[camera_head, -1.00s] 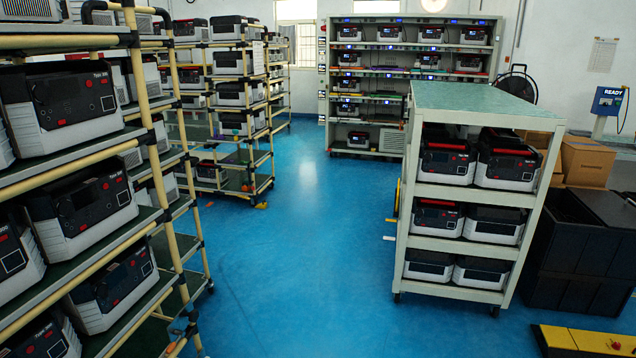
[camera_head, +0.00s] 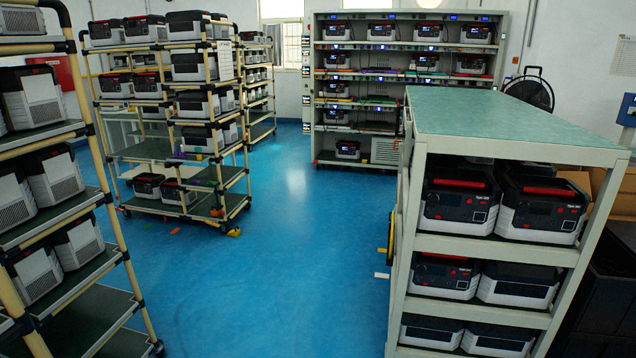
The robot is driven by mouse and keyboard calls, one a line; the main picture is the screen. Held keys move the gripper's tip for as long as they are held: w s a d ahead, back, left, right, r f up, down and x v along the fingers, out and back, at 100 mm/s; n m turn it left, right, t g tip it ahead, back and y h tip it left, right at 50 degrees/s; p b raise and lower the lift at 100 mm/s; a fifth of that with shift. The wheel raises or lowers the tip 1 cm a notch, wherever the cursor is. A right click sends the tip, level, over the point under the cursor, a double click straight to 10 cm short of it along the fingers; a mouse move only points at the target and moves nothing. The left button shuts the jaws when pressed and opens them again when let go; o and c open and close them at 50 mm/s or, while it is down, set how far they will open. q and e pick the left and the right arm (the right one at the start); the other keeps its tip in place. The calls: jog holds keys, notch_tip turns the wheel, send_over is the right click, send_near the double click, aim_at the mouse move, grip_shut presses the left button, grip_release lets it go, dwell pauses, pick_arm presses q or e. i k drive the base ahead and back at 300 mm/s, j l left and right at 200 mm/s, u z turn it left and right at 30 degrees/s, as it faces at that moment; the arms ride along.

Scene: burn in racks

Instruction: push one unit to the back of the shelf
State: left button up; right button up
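Black-and-white units with red handles stand in pairs on the three shelves of a pale rolling rack at the right. On its upper shelf are a left unit (camera_head: 458,203) and a right unit (camera_head: 541,208). The middle shelf (camera_head: 488,249) carries a left unit (camera_head: 446,276) and a right unit (camera_head: 517,284). The bottom pair is partly cut by the picture's lower edge. More units stand on the far wall rack (camera_head: 320,100) and on the tan-pipe racks at the left. Neither of my grippers shows in the view.
A tan-pipe rack (camera_head: 107,195) stands close at the left, with grey-sided units (camera_head: 52,174). Another pipe rack (camera_head: 158,150) stands behind it. Blue floor (camera_head: 280,260) is clear between the racks. A fan (camera_head: 530,92) and dark crates (camera_head: 600,290) are at the right.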

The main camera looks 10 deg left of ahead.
aim_at(151, 191)
jog(key=i+j+u, duration=0.1)
jog(key=i+u, duration=0.35)
jog(key=i, duration=0.4)
jog(key=i+l+u, duration=0.2)
jog(key=i+u, duration=0.3)
jog(key=i, duration=0.3)
jog(key=i+j, duration=0.1)
jog(key=i, duration=0.85)
jog(key=i+j+z, duration=0.1)
jog(key=i, duration=0.9)
jog(key=i+u, duration=0.25)
jog(key=i, duration=0.35)
jog(key=i+l+u, duration=0.25)
jog(key=i, duration=0.3)
jog(key=i+l+u, duration=0.2)
jog(key=i, duration=0.35)
jog(key=i+j, duration=1.3)
jog(key=i+j+z, duration=0.1)
jog(key=i+j, duration=0.15)
jog(key=j, duration=0.15)
jog(key=i+j+z, duration=0.1)
jog(key=i+j, duration=0.45)
jog(key=j, duration=0.25)
jog(key=z, duration=0.05)
